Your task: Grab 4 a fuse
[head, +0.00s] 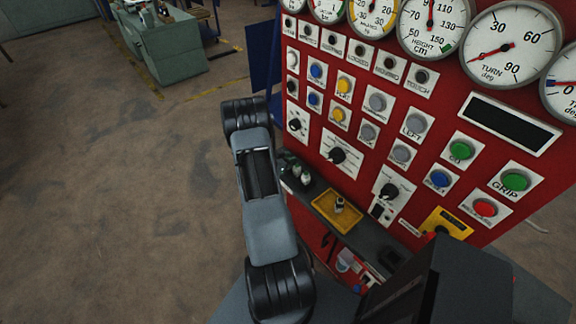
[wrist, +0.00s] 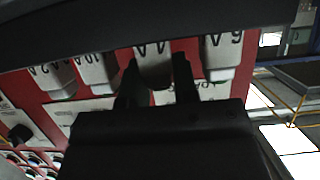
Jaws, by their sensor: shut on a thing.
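In the wrist view a row of white fuses sits along a red panel, with labels upside down. The fuse between my fingers (wrist: 152,69) has a label that seems to read 4 A. My gripper (wrist: 155,62) is shut on this fuse, one dark finger on each side. Beside it are the 10 A fuse (wrist: 94,68) and the 2 A fuse (wrist: 57,79) on the left, and the 6 A fuse (wrist: 221,60) on the right. The upper ends of the fuses are hidden by a dark edge.
In the head view a red control panel (head: 455,120) with gauges and buttons stands right of my arm. Below it a shelf holds a yellow tray (head: 322,205) with a small item. A green cabinet (head: 172,48) stands far back left. The brown floor on the left is clear.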

